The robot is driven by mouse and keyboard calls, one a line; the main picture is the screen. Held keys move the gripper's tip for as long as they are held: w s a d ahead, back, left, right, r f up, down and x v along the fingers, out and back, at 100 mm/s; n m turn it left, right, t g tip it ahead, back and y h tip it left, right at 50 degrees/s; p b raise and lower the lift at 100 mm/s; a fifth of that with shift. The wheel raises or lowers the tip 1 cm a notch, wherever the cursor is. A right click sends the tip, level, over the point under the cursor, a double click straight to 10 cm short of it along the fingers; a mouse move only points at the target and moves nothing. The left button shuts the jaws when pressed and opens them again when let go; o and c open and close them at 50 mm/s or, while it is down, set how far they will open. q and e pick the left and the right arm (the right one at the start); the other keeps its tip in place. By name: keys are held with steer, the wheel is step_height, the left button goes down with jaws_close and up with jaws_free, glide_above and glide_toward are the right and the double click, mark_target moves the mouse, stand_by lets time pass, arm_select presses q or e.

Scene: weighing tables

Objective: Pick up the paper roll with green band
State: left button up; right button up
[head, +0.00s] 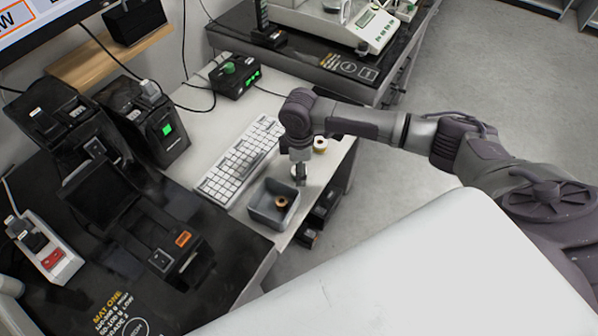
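A small roll (281,201) with a brown-orange top lies in the grey tray (262,213), just left of and below the gripper. A second pale roll (320,145) stands on the table behind the wrist, partly hidden by it. I cannot make out a green band on either roll. My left gripper is not in view.
A white keyboard (241,160) lies left of the tray. Dark printers (142,120) and a power strip (45,248) crowd the left dark table. A balance (350,22) stands on the far table. Dark bins (318,215) sit below the white table's edge.

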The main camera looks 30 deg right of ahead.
steer(key=c, duration=1.2)
steer(key=shift+c, duration=0.2)
